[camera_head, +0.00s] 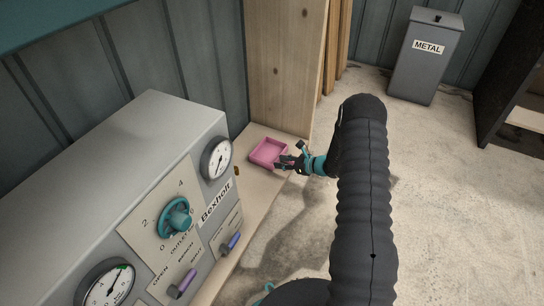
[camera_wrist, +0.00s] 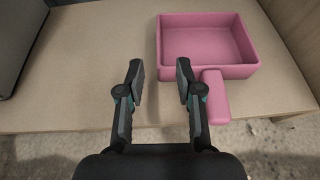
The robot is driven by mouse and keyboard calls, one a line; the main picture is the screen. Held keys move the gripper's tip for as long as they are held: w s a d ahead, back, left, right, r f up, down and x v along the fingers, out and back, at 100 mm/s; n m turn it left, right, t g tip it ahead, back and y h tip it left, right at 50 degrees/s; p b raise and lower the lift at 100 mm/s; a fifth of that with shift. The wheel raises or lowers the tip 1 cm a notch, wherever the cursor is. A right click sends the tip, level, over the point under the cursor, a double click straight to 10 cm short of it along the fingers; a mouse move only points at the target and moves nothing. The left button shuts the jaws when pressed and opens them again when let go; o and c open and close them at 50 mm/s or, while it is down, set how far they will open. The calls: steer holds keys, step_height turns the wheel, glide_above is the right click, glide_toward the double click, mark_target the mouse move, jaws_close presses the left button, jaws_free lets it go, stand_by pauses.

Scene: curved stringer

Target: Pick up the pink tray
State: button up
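The pink tray (camera_head: 267,152) is a shallow square dish lying on a light wooden shelf at the far end, beside a wooden upright. In the wrist view the pink tray (camera_wrist: 254,62) is at the upper right, empty, with its handle (camera_wrist: 215,97) pointing toward me. My gripper (camera_head: 292,158) is close to the tray's right side in the head view. In the wrist view my gripper (camera_wrist: 160,72) is open and empty, its fingertips just left of the handle and apart from it.
A grey Bexholt machine (camera_head: 130,160) with gauges, a teal valve wheel (camera_head: 175,217) and levers stands on the left. The wooden upright (camera_head: 283,65) rises behind the shelf (camera_wrist: 80,75). A grey METAL bin (camera_head: 425,65) stands at the back right. The concrete floor at right is mostly clear.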

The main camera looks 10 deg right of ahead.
mark_target(258, 160)
steer(key=b+x, duration=0.1)
steer(key=x, duration=1.1)
steer(key=shift+w+a+f, duration=0.1)
steer(key=shift+a+f, duration=0.1)
steer(key=shift+a, duration=0.1)
jaws_close()
